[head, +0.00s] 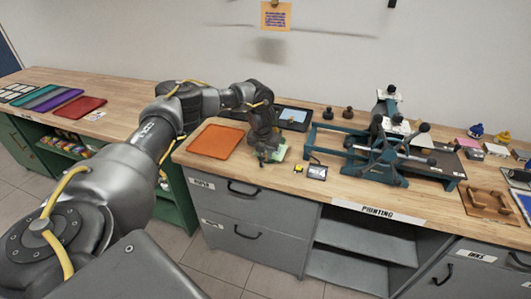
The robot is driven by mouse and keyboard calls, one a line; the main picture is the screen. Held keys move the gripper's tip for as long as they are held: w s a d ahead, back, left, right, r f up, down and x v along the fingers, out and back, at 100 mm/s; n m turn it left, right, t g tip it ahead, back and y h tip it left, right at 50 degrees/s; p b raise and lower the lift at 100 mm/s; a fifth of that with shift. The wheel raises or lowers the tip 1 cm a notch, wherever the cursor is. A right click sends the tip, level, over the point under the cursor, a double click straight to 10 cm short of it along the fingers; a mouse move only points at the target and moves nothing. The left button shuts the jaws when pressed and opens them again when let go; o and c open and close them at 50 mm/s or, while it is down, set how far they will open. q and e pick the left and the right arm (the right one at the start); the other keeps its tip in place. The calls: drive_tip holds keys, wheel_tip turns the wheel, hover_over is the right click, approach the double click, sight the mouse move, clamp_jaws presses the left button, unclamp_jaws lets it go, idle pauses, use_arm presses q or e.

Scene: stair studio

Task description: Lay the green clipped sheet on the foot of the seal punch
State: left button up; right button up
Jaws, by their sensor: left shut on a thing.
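My left gripper (268,158) reaches down over the wooden counter from the left arm. It is shut on the green clipped sheet (281,153), a small light-green piece showing beside and behind the fingers. The fingers hide part of the sheet, and I cannot tell whether it touches the counter. To the right of the gripper stands a small dark device with a pale top (317,171); I cannot tell for sure whether it is the seal punch. My right gripper is not in view.
An orange tray (215,141) lies left of the gripper. A teal press (388,155) with dark knobs stands to the right. A small yellow-and-black item (298,169) sits near the front edge. A dark tray (295,117) lies behind. Bare counter (345,190) shows at the front.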

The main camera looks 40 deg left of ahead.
use_arm(q)
drive_tip(key=o, duration=0.8)
drive_tip(key=shift+r, duration=0.15)
drive_tip(key=shift+w+a+r+p+v, duration=0.1)
drive_tip(key=shift+w+p+v, duration=0.2)
drive_tip(key=shift+p+v, duration=0.95)
drive_tip(key=shift+w+a+r+p+v, duration=0.1)
drive_tip(key=shift+w+p+v, duration=0.15)
drive_tip(key=shift+p+v, duration=0.9)
drive_tip(key=shift+w+a+r+p+v, duration=0.15)
drive_tip(key=shift+w+p+v, duration=0.15)
drive_tip(key=shift+p+v, duration=0.95)
drive_tip(key=shift+b, duration=0.3)
drive_tip(key=shift+s+f, duration=0.1)
drive_tip(key=shift+s, duration=0.05)
